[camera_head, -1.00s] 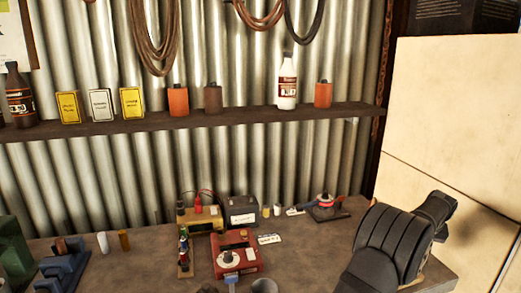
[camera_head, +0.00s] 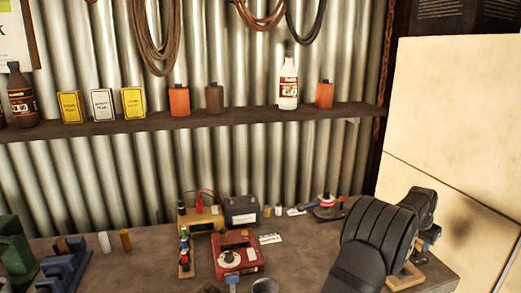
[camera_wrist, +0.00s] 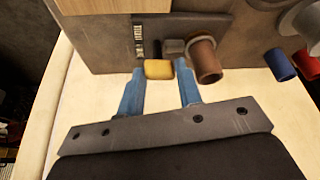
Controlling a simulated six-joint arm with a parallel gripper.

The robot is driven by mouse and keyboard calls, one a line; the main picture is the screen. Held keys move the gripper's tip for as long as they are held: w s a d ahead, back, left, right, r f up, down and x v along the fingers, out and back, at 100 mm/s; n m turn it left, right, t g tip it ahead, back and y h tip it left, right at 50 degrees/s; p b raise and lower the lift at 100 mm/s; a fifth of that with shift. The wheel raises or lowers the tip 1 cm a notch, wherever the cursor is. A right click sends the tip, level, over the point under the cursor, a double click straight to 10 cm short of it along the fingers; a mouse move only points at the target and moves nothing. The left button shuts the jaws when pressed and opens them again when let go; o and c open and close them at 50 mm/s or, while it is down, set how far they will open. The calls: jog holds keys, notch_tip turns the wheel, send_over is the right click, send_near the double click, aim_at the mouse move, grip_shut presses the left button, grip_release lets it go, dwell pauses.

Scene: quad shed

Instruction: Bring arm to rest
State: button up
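My gripper (camera_wrist: 160,78) shows in the wrist view with two blue fingers standing apart. A small yellow cylinder (camera_wrist: 158,69) appears in the gap at the fingertips; I cannot tell its depth or whether the fingers touch it. In the head view my dark arm rises at the lower right over the bench's right end, and it hides most of the gripper.
The workbench (camera_head: 310,262) holds a red device (camera_head: 238,258), a yellow meter (camera_head: 200,217) and a black box (camera_head: 241,212). A brown cylinder (camera_wrist: 206,62) is near the fingertips. A shelf (camera_head: 230,116) runs along the wall behind; a pale panel (camera_head: 455,120) stands right.

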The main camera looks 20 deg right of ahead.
jog(key=shift+w+m+g, duration=0.1)
jog(key=shift+m+g, duration=0.4)
jog(key=shift+m, duration=0.9)
